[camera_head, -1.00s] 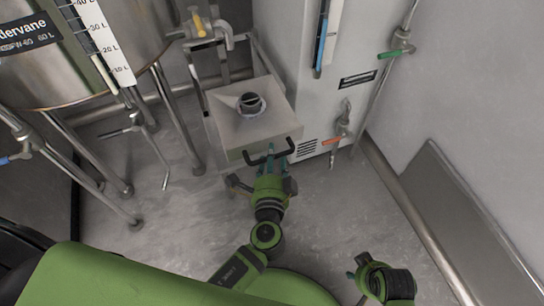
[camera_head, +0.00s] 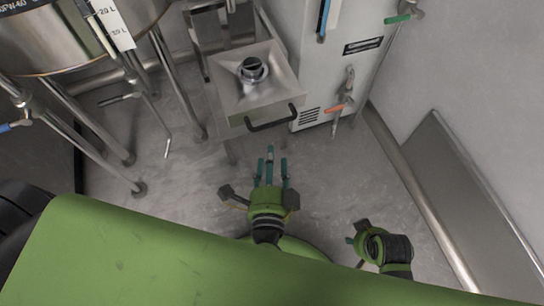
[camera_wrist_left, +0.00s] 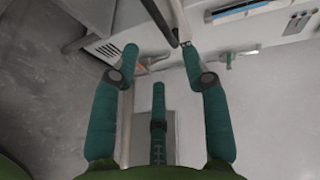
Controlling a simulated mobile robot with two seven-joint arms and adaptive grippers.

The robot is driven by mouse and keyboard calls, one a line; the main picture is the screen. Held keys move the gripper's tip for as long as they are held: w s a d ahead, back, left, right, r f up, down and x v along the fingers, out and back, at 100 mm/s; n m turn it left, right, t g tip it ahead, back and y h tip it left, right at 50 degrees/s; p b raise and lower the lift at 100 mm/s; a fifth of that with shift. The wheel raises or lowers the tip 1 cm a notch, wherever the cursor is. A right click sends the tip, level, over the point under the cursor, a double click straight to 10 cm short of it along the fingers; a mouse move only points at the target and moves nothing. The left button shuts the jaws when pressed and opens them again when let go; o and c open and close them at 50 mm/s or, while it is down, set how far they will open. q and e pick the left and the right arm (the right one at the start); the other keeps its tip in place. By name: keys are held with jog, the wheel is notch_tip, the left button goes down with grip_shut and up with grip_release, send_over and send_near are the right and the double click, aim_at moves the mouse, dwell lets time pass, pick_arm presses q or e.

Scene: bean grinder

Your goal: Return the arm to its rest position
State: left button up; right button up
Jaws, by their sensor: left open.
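My left gripper (camera_head: 270,170) is in the lower middle of the head view, with its teal fingers pointing toward the back. It is open and empty, in front of and apart from the black handle (camera_head: 274,121) of a square metal tray (camera_head: 283,88). In the left wrist view, the three spread fingers of my left gripper (camera_wrist_left: 160,65) show with nothing held between them. My right gripper (camera_head: 359,240) shows at the lower right, away from any object. Its fingers are small and partly hidden, so I cannot tell its opening.
A steel tank (camera_head: 60,40) on legs stands at the left. A white cabinet (camera_head: 345,70) with green and orange valve handles stands right of the tray. A grey panel (camera_head: 465,190) leans at the right wall. Open floor (camera_head: 330,180) lies between.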

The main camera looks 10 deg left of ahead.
pick_arm(q)
jog(key=s+a+f+n+g+h, duration=0.2)
jog(key=s+a+f+n+g, duration=0.3)
jog(key=f, duration=0.5)
jog(key=s+a+f+n+g+h, duration=0.1)
jog(key=s+a+f+n+g, duration=0.2)
jog(key=a+f+n+g, duration=0.5)
jog(key=s+a+g+p, duration=0.1)
jog(key=s+a+p, duration=0.1)
jog(key=s+p, duration=1.6)
jog(key=p, duration=0.6)
jog(key=shift+s+m+g+p, duration=0.25)
jog(key=shift+m+g+p, duration=0.05)
jog(key=shift+g+p, duration=0.1)
pick_arm(e)
jog(key=s+d+g, duration=0.1)
jog(key=s+d, duration=0.2)
jog(key=s, duration=1.5)
jog(key=shift+s+r+g, duration=0.4)
